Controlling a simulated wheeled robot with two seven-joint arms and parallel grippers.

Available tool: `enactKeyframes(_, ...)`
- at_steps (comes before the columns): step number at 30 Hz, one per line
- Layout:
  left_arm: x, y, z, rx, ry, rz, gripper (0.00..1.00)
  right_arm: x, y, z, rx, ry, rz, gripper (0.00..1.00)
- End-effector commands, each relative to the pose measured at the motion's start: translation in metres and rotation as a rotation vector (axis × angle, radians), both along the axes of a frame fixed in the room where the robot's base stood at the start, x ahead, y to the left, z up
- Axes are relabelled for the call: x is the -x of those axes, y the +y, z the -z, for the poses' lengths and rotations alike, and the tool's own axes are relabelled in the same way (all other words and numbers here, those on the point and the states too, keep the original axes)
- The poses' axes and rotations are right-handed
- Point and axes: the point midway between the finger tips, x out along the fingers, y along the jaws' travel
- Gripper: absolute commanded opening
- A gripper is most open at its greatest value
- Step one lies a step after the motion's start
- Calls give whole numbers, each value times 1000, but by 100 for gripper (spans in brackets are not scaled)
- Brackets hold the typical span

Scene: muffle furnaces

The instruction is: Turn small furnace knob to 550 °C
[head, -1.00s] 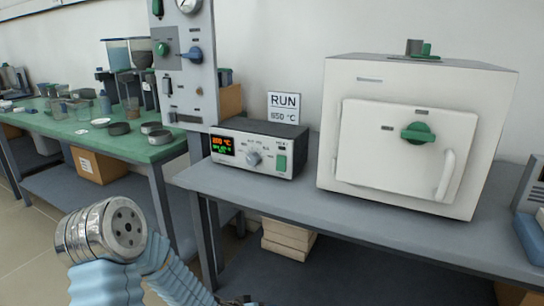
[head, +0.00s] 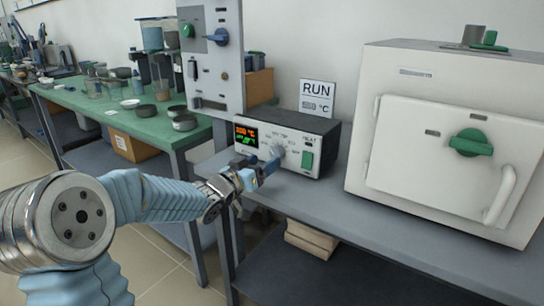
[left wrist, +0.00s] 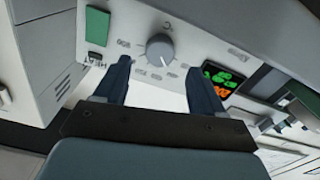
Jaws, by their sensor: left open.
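The control box (head: 285,138) stands on the grey bench, with a small grey knob (head: 278,151), a lit display (head: 246,136) and a green switch (head: 307,160) on its front. My left gripper (head: 262,167) is at the box front, close to the knob and partly covering the lower panel. In the left wrist view the open left gripper (left wrist: 159,70) has its two fingers apart, just below the round knob (left wrist: 160,47), with nothing between them. The display (left wrist: 216,80) shows orange and green digits, too blurred to read surely. My right gripper is out of view.
A white furnace (head: 440,140) with a green door knob (head: 471,142) stands right of the box. A RUN sign (head: 317,97) stands behind the box; its number is unclear. A grey upright panel (head: 214,55) rises to the left. The bench front (head: 330,210) is clear.

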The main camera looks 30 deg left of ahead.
Motion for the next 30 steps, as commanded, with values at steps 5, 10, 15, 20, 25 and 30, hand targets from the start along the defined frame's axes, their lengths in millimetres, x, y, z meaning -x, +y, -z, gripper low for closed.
enactKeyframes(5,-32,-3,0,2,0,1,69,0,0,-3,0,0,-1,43)
enactKeyframes(10,-47,-4,0,0,0,0,69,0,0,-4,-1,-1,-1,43)
enactKeyframes(15,-50,-4,0,0,0,0,69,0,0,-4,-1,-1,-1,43)
enactKeyframes(20,-50,-4,0,0,0,0,66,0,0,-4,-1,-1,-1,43)
enactKeyframes(25,-49,-4,0,0,0,0,40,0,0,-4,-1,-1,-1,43)
enactKeyframes(30,-49,-4,0,0,0,0,14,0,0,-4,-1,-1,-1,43)
